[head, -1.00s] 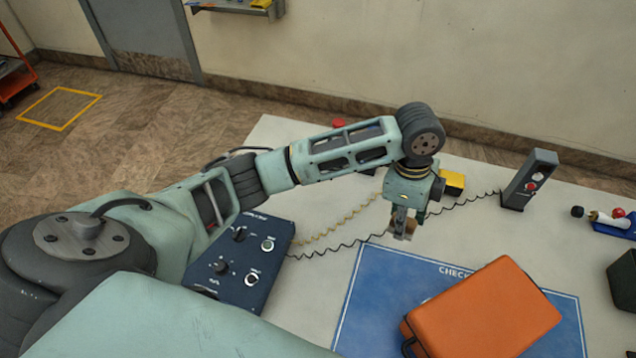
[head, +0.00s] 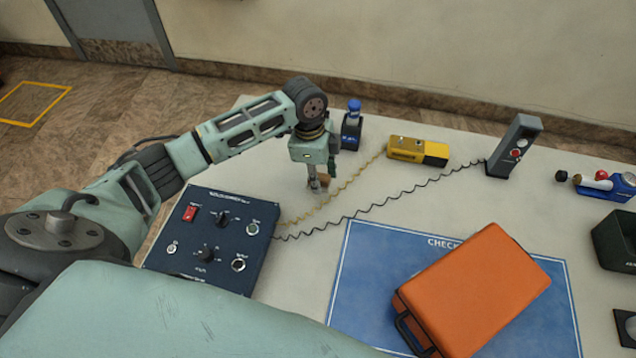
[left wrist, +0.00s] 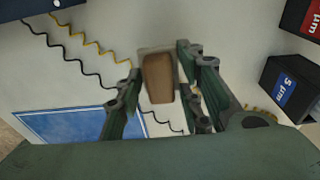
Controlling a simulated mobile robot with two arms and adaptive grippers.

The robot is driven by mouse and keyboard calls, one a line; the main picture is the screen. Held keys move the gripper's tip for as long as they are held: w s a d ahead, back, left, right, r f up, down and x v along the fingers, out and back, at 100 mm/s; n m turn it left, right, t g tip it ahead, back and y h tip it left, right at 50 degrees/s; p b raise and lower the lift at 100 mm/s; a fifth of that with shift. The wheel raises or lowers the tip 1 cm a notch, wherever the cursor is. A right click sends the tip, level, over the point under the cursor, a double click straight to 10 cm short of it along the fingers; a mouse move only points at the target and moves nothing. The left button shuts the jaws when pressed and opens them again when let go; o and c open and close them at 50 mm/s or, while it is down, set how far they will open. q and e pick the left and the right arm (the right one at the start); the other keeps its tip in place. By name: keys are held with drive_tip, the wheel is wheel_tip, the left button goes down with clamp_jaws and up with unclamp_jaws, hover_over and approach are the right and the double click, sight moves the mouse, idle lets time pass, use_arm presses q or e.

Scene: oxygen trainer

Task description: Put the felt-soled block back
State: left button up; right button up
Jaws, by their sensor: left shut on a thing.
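My left gripper (head: 319,188) is shut on a small tan-brown block (head: 325,179), above the pale table behind the dark blue control panel. In the left wrist view the block (left wrist: 158,78) sits between the two green fingers (left wrist: 160,80), its broad brown face toward the camera. Its felt sole cannot be made out, and the fingers and arm hide part of it in the head view. Whether the block touches the table cannot be told. My right gripper is not in view.
The control panel (head: 213,240) is in front of the gripper. A blue-topped black item (head: 352,128) and a yellow box (head: 417,149) stand behind it. Coiled cords cross nearby. An orange case (head: 474,290) lies on the blue mat (head: 362,270). Dark micron-labelled blocks (left wrist: 287,88) show in the left wrist view.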

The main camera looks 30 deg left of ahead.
use_arm(q)
drive_tip(key=shift+a+f+p, duration=0.1)
drive_tip(key=shift+f+p, duration=0.35)
drive_tip(key=shift+f, duration=1.6)
drive_tip(key=o, duration=1.1)
drive_tip(key=shift+f, duration=0.15)
drive_tip(key=r, duration=0.4)
drive_tip(key=a+r+b, duration=0.1)
drive_tip(key=r, duration=0.7)
drive_tip(key=shift+s+a+r, duration=0.15)
drive_tip(key=shift+s, duration=0.05)
